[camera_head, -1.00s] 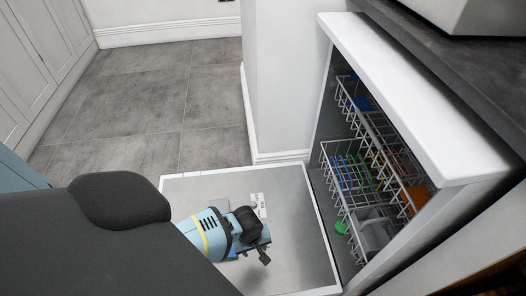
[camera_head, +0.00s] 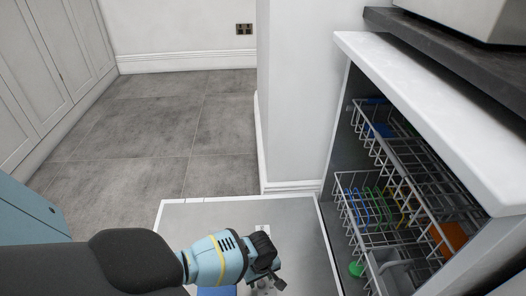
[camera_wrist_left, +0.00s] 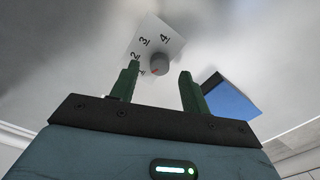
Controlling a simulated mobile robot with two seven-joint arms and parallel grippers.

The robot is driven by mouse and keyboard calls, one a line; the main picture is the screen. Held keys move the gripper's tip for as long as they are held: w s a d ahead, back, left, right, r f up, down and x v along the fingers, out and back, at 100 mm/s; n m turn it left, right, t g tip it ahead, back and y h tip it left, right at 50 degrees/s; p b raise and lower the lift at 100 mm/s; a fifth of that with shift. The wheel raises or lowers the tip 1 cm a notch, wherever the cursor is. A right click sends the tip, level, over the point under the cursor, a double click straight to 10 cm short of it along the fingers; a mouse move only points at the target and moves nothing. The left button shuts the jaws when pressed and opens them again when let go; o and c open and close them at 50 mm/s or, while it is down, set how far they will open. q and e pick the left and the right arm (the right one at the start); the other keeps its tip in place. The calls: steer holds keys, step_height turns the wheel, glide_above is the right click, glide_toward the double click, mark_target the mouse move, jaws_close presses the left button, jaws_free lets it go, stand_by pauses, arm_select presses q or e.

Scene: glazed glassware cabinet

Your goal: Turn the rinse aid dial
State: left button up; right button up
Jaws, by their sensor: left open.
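The rinse aid dial (camera_wrist_left: 159,65) is a small round grey knob on a white plate (camera_wrist_left: 165,38) marked with numbers, on the inner face of the open dishwasher door (camera_head: 185,216). In the left wrist view the dial shows between the tips of my left gripper (camera_wrist_left: 159,70). The fingers are apart, and I cannot tell whether they reach past the knob. In the head view my left gripper (camera_head: 272,278) is over the door and hides the dial. My right gripper is out of view.
A blue block-like part (camera_wrist_left: 232,100) is on the door beside the right finger in the wrist view. The dishwasher's wire racks (camera_head: 385,190) hold coloured dishes to the right. A white wall (camera_head: 300,90) stands behind the door. Grey floor (camera_head: 150,120) is clear at left.

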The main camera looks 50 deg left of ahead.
mark_target(261, 283)
arm_select(q)
step_height(261, 283, down, 2)
steer(key=shift+f+b, duration=0.1)
steer(key=shift+b, duration=0.3)
steer(key=shift+c, duration=0.7)
steer(key=c, duration=0.8)
steer(key=shift+c, duration=0.2)
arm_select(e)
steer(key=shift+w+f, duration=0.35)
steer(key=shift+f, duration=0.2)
